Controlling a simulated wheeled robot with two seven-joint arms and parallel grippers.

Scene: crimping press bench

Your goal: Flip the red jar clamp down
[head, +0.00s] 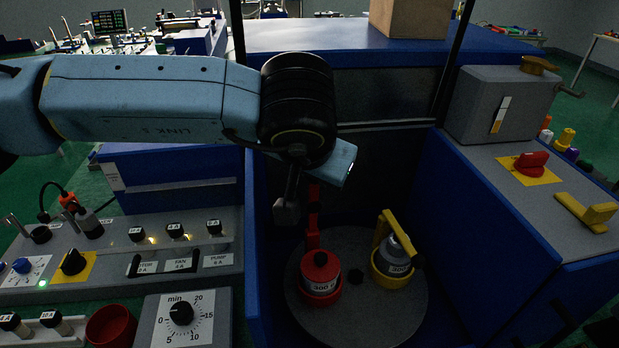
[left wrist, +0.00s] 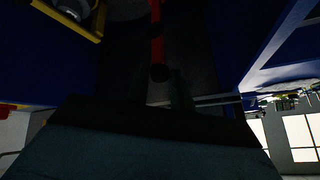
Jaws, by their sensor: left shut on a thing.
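The red jar clamp (head: 313,225) stands upright at the back of the red jar holder (head: 322,297), raised off the red-topped jar (head: 320,272) on the round turntable (head: 357,312). In the left wrist view the clamp shows as a red bar (left wrist: 157,35) with a dark round end. My left gripper (head: 297,203) reaches down to the clamp's upper part and is shut on it. One grey fingertip shows left of the bar; the other is hard to make out in the dark. My right gripper is not in view.
A yellow clamp (head: 382,228) leans over a grey jar (head: 396,255) in a yellow holder right of the red one. Blue cabinet walls flank the turntable. A control panel (head: 120,240) lies left, and a blue console with a red knob (head: 531,165) and yellow lever (head: 590,212) stands right.

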